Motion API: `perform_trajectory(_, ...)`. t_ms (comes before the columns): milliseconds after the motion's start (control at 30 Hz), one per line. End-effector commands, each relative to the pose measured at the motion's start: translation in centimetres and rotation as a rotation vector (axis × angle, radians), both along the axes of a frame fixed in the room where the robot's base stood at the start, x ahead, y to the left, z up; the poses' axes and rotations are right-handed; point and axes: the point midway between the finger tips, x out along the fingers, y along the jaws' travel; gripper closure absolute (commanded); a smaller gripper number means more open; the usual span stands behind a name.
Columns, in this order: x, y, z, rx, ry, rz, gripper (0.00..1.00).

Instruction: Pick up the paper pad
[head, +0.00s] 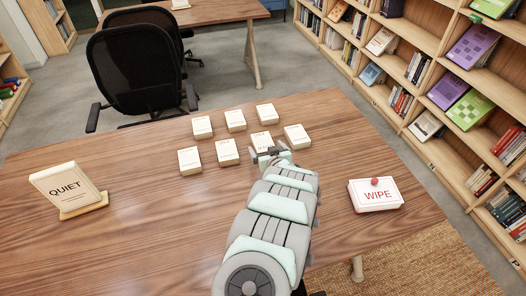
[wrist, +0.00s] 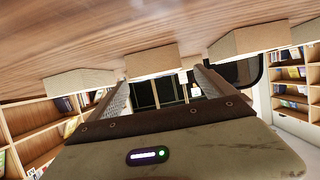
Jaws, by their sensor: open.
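Several small cream blocks with faint print, which look like paper pads, lie on the wooden table in two loose rows. The front row has a left pad (head: 190,161), a second pad (head: 228,152), a third pad (head: 262,141) and a right pad (head: 297,136). My gripper (head: 268,153) is at the near side of the third pad and partly covers it. In the wrist view, my gripper (wrist: 161,76) has its fingers apart with nothing between them. A pad (wrist: 152,61) lies just beyond the fingertips, with others to each side. I cannot tell whether the fingers touch it.
A QUIET sign (head: 68,188) stands on the table (head: 130,235) at the left. A white WIPE box (head: 375,195) with a red knob sits at the right. A black chair (head: 136,68) is behind the table. Bookshelves (head: 410,62) line the right. The table's left middle is clear.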

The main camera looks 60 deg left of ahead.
Motion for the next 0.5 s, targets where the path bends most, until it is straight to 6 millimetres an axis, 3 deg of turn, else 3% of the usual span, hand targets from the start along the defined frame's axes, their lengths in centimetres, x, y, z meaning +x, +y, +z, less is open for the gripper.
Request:
perform_trajectory(267, 0.3, 1.0, -0.4, 0.002, -0.002, -0.001, 0.06)
perform_trajectory(500, 1.0, 3.4, -1.4, 0.005, -0.005, -0.001, 0.06)
